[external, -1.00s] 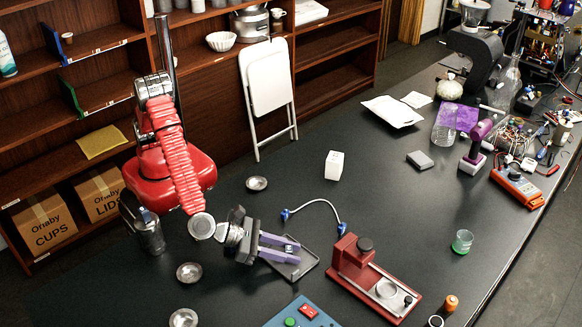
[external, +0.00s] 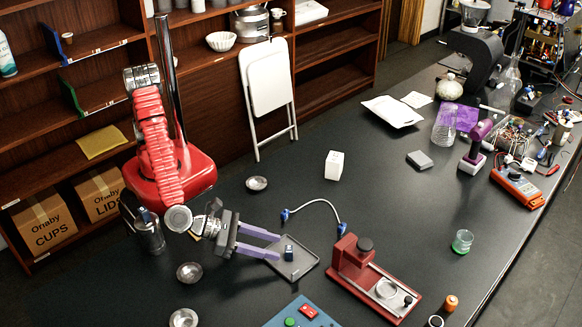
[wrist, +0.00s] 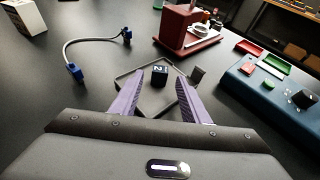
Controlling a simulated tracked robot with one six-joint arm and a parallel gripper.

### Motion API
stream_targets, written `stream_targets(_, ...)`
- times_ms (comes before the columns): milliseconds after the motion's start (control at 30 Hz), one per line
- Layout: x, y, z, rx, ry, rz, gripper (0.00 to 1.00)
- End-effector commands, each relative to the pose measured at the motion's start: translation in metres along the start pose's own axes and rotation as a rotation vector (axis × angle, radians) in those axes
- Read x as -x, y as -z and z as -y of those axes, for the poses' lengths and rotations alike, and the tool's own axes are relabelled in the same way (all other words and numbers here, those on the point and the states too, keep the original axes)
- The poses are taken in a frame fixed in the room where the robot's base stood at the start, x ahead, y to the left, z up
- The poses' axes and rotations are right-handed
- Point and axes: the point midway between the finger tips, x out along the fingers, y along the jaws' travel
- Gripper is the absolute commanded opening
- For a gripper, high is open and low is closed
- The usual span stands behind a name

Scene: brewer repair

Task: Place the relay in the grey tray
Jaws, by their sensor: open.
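In the wrist view the fingertips (wrist: 160,72) lie to either side of the relay's place in the picture.
A red device (external: 372,280) stands right of the tray, and a blue control box (external: 300,314) is in front of it. A white cable with blue ends (external: 318,203) lies behind. Small metal bowls (external: 189,272) are at the left. A white box (external: 334,165) stands farther back.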

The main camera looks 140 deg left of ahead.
Motion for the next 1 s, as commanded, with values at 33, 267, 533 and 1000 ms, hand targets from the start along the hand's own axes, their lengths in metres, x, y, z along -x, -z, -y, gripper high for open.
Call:
stream_targets(33,0.006,0.0,0.001,0.0,0.001,0.0,0.42)
stream_targets(267,0.014,0.0,0.0,-0.001,-0.001,0.0,0.42)
stream_targets(533,0.014,0.0,0.0,-0.001,-0.001,0.0,0.42)
stream_targets(1000,0.021,-0.017,-0.03,0.128,-0.047,-0.042,0.42)
